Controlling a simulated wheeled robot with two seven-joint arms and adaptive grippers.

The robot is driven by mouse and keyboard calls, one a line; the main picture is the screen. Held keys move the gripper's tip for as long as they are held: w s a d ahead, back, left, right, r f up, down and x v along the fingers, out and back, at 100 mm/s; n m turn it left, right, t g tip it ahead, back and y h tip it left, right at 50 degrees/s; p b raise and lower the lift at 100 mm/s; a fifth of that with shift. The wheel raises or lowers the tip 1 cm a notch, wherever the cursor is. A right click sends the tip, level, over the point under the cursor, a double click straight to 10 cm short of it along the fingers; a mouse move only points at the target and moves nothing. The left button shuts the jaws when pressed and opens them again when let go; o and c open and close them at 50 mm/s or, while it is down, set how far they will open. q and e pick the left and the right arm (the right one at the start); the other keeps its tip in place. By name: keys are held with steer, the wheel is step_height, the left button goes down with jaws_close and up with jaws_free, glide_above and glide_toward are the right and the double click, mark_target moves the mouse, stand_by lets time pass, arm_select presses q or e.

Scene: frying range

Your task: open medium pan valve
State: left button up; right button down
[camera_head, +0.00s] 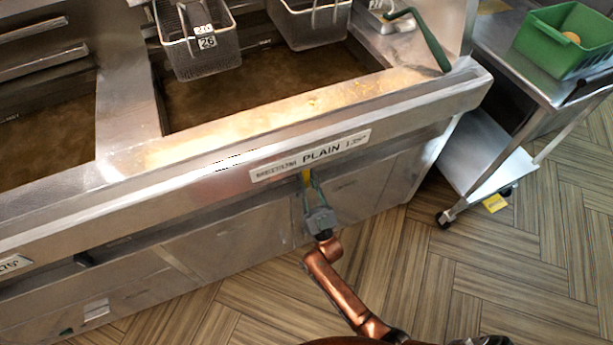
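My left gripper is not in view.
Wire baskets (200,45) hang over the vat, and a green-handled tool (425,40) lies at its right. Another vat (45,140) is at left. A steel cart (490,165) with a green bin (565,40) stands at right. Wooden floor (480,270) is clear in front.

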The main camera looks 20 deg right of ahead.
steer(key=shift+m+h, duration=0.3)
steer(key=c, duration=1.8)
jaws_free()
steer(key=shift+c, duration=0.2)
steer(key=v, duration=1.2)
